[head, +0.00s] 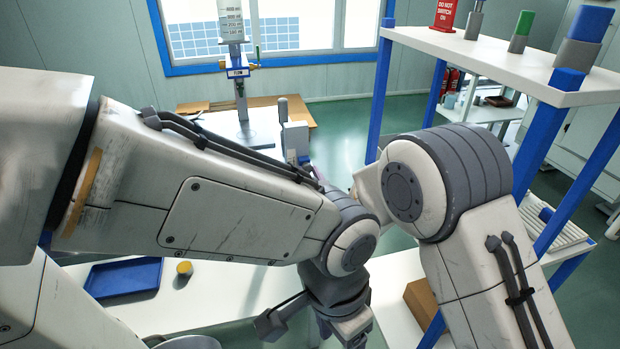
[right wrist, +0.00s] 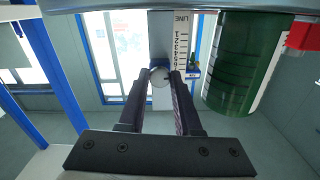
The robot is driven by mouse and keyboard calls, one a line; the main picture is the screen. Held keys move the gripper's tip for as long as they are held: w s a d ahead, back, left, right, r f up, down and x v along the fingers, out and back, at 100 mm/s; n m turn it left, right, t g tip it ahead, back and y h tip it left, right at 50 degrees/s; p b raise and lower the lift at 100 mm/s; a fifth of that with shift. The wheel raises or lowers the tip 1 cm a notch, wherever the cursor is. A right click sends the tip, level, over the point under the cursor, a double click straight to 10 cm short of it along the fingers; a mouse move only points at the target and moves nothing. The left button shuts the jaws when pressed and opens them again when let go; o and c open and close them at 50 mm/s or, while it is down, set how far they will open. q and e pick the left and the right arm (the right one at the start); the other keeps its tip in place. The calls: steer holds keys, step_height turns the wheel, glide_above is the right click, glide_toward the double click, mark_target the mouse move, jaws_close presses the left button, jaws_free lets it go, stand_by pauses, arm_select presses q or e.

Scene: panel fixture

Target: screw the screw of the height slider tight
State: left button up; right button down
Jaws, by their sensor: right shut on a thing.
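The screw sits in front of a grey upright block (right wrist: 162,38), which looks like the height slider. A white scale with numbers and the word LINE (right wrist: 182,42) runs beside it. In the head view my left arm covers most of this area. A grey part (head: 295,139) shows above the arm. My left gripper's body (head: 345,325) hangs at the bottom middle; its finger opening cannot be made out.
A large green cylinder (right wrist: 245,62) stands close right of the gripper in the wrist view. In the head view a white shelf (head: 490,65) with blue posts stands at the right. A blue tray (head: 123,278) and a yellow-topped piece (head: 184,268) lie on the white table.

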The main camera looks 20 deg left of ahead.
steer(key=m+b, duration=0.5)
steer(key=m, duration=0.1)
steer(key=shift+f, duration=0.15)
steer(key=m+b, duration=0.5)
steer(key=shift+m, duration=0.4)
steer(key=m+b, duration=1.9)
steer(key=b, duration=0.3)
steer(key=m+b, duration=0.2)
steer(key=shift+m, duration=0.3)
steer(key=shift+w+r+m+b, duration=0.15)
steer(key=shift+m+b, duration=0.2)
steer(key=shift+m, duration=0.5)
steer(key=shift+s+r+m+b, duration=0.15)
steer(key=shift+m+b, duration=0.2)
steer(key=shift+m, duration=0.5)
steer(key=shift+w, duration=0.1)
